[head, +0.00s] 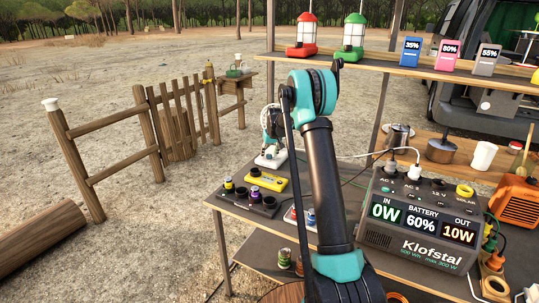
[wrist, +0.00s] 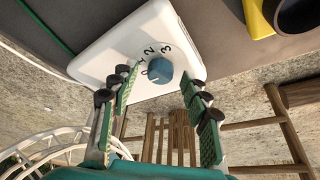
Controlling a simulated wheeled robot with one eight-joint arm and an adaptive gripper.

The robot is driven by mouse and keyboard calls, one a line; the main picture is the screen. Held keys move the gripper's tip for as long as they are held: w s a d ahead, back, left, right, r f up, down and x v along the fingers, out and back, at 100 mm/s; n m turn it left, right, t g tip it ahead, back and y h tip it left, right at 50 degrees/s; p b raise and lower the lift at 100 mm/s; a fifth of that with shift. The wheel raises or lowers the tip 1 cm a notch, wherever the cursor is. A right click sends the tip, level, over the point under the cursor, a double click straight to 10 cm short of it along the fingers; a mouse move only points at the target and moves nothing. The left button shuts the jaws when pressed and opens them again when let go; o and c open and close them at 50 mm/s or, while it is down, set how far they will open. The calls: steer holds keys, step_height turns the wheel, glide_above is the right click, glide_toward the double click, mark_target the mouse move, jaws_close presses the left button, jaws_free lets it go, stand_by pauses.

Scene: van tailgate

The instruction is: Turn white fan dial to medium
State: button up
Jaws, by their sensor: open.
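My gripper (wrist: 158,84) is open, with one green-padded finger on each side of the dial and visible gaps between. I cannot tell how far the fingertips are from the base.
A yellow block (head: 265,180) and a dark tray of knobs (head: 254,200) lie in front of the fan. A power station (head: 420,222) stands at right. A shelf (head: 400,65) with lanterns and battery packs runs above. The fan's wire cage (wrist: 45,150) is close to my left finger.

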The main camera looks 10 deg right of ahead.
steer(key=shift+w+f, duration=0.1)
steer(key=shift+f, duration=0.1)
jaws_close()
stand_by(0.3)
